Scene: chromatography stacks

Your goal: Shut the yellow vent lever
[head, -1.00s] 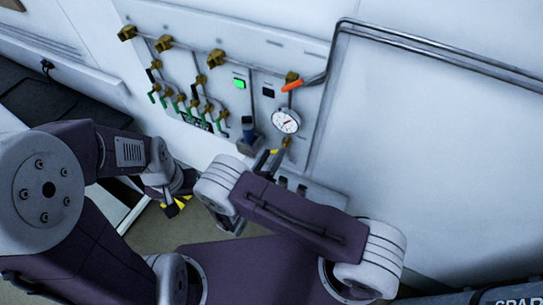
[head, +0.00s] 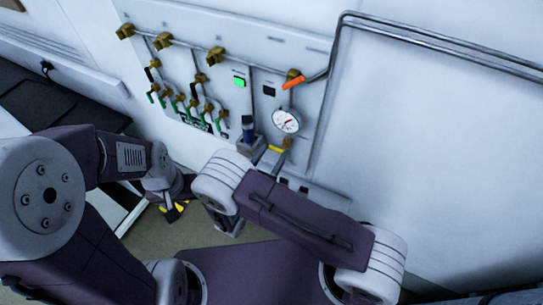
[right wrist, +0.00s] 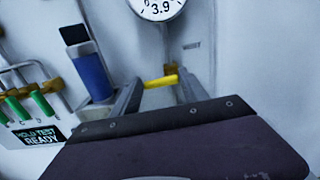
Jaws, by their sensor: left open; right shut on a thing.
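The yellow vent lever (head: 277,149) is a short yellow bar just below the round gauge, low on the wall panel. In the right wrist view the lever (right wrist: 160,82) lies crosswise between the two grey fingers. My right gripper (right wrist: 160,90) is shut on it, one finger at each end of the bar. In the head view my right arm hides most of this gripper. My left gripper (head: 174,210) is open, low and to the left, away from the panel; its fingertips are partly hidden.
The round gauge (head: 286,121) sits right above the lever. A blue cylinder (right wrist: 92,76) stands close to its left. An orange handle (head: 293,83), brass valves and several green levers (head: 180,104) are on the panel. Grey pipes (head: 430,45) run along the wall at right.

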